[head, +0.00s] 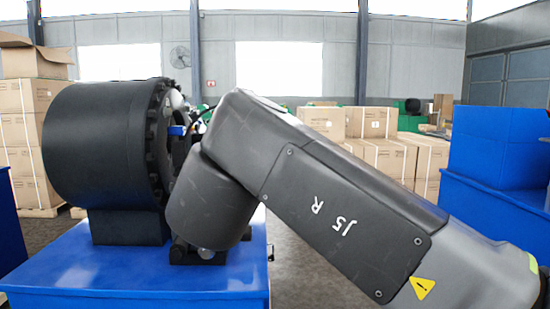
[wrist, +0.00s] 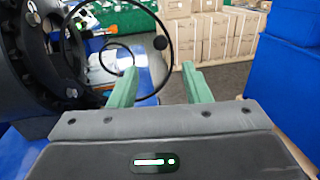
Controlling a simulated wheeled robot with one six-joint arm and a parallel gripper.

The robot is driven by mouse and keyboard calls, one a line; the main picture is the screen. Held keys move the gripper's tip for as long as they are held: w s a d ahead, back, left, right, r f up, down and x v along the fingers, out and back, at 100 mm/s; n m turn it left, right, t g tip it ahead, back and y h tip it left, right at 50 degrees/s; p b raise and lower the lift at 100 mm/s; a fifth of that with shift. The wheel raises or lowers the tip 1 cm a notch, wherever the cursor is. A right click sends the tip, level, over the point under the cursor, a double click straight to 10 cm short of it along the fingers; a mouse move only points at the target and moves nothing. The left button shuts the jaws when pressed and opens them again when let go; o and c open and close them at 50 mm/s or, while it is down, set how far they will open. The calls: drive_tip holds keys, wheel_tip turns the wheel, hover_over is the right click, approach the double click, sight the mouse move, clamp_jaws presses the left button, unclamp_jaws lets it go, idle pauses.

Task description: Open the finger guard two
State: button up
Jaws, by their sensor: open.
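A black crimper (head: 105,150) with a large round head stands on a blue base (head: 150,270) at the left of the head view. Its toothed front face (wrist: 25,60) fills the left of the wrist view. A thin black hoop (wrist: 84,10), which looks like a finger guard, stands out from that face, with a dark round knob (wrist: 160,42) at its right side. I cannot tell which guard number it is. My gripper (wrist: 162,76) is open, its two green fingers apart and empty. The knob shows just above the gap between the fingertips. My arm hides the gripper in the head view.
A smaller thin hoop (wrist: 133,55) shows farther back. Another blue base (head: 490,215) stands at the right. Stacked cardboard boxes (head: 385,150) stand behind on the floor. Open grey floor (head: 310,270) lies between the two blue bases.

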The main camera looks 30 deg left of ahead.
drive_tip(key=shift+v, duration=1.7)
drive_tip(key=x, duration=1.3)
